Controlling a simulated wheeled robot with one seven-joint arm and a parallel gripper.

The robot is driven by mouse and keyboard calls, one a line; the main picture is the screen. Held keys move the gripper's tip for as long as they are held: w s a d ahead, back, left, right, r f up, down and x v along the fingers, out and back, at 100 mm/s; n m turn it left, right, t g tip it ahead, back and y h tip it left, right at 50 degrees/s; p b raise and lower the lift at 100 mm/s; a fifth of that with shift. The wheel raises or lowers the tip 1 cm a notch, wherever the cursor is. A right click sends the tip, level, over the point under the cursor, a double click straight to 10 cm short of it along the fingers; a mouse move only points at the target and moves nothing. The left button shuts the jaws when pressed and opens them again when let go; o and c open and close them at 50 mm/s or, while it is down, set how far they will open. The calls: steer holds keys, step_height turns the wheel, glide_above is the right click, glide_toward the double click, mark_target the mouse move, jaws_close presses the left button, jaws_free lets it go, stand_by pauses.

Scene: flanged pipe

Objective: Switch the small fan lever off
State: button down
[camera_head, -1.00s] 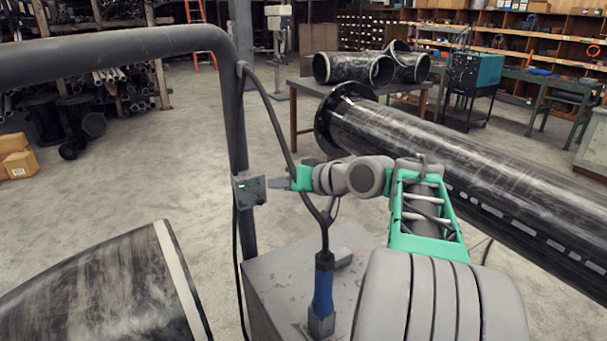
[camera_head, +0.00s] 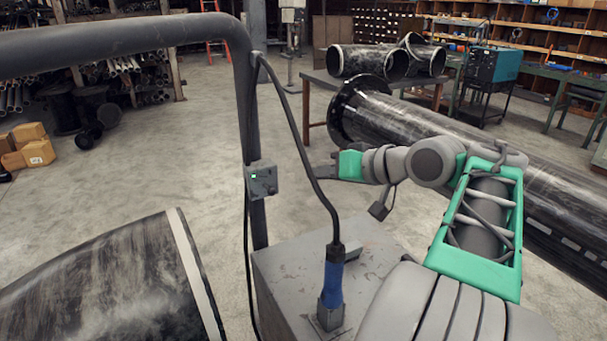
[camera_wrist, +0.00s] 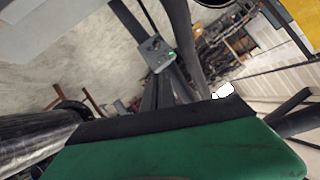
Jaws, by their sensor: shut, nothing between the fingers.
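A small grey control box (camera_head: 263,181) is fixed to the upright post of the dark pipe frame. A small green light shows on its face, and a small dark knob or lever is beside it, too small to read its position. In the wrist view the box (camera_wrist: 155,54) is near the top middle, with its green light at its right side. My gripper (camera_head: 320,172) is shut and empty. It is to the right of the box, pointing left, with a clear gap between them. The black cable passes between box and gripper in the head view.
The dark pipe frame (camera_head: 110,43) and a hanging black cable (camera_head: 305,165) with a blue plug (camera_head: 332,283) stand close by. The plug sits on a grey metal cabinet (camera_head: 380,240). A large black pipe (camera_head: 105,290) is at lower left; a flanged pipe (camera_head: 430,125) lies behind my arm.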

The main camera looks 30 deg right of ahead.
steer(key=a+f+g+h, duration=0.1)
steer(key=a+f+g, duration=0.3)
steer(key=a+f, duration=0.7)
steer(key=s+a+f+n+g+h, duration=0.1)
steer(key=s+a+f+g+h, duration=0.2)
steer(key=s+f, duration=0.9)
steer(key=shift+s+a+f+n+g+h, duration=0.35)
steer(key=shift+s+a+g, duration=0.15)
steer(key=shift+a+g, duration=0.55)
steer(key=shift+a, duration=0.1)
